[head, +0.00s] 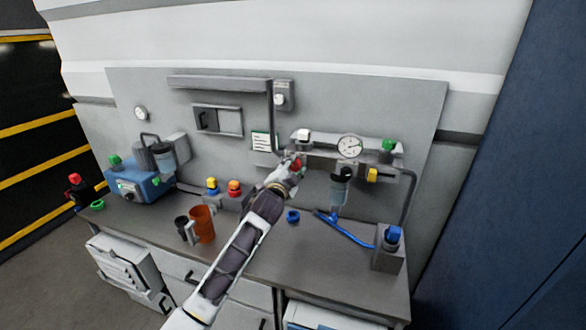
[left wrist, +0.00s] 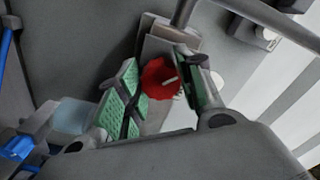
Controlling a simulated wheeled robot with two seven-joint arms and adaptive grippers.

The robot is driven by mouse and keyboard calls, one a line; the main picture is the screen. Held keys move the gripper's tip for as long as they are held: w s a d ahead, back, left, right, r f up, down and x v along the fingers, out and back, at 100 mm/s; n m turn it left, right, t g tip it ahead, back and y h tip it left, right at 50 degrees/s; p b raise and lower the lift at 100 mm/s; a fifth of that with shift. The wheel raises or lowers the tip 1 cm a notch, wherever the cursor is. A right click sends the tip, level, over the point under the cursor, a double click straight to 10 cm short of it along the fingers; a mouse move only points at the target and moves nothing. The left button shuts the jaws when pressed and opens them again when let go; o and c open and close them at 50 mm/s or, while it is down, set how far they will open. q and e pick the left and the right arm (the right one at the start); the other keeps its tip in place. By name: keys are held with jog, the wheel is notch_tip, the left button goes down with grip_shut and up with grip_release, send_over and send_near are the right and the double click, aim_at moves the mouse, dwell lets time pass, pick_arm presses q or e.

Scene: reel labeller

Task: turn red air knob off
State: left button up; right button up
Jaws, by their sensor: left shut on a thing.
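The red air knob (head: 297,164) sits on the grey air fitting at the back panel, just below the white block. In the left wrist view the red knob (left wrist: 160,80) has a pale pointer mark on its face and lies between the green finger pads. My left gripper (head: 291,170) reaches up to it from the front and is shut on it; the gripper also shows in the left wrist view (left wrist: 163,92). The fingers partly cover the knob in the head view. My right gripper is not in view.
A pressure gauge (head: 349,147), a filter bowl (head: 340,188) and a yellow knob (head: 372,175) are right of the red knob. An orange mug (head: 202,224) and a blue ring (head: 293,216) stand on the bench (head: 270,262). A blue pump (head: 140,184) is at left.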

pick_arm(q)
jog(key=shift+f, duration=0.15)
jog(key=o, duration=1)
jog(key=v, duration=1.2)
dwell(0.3)
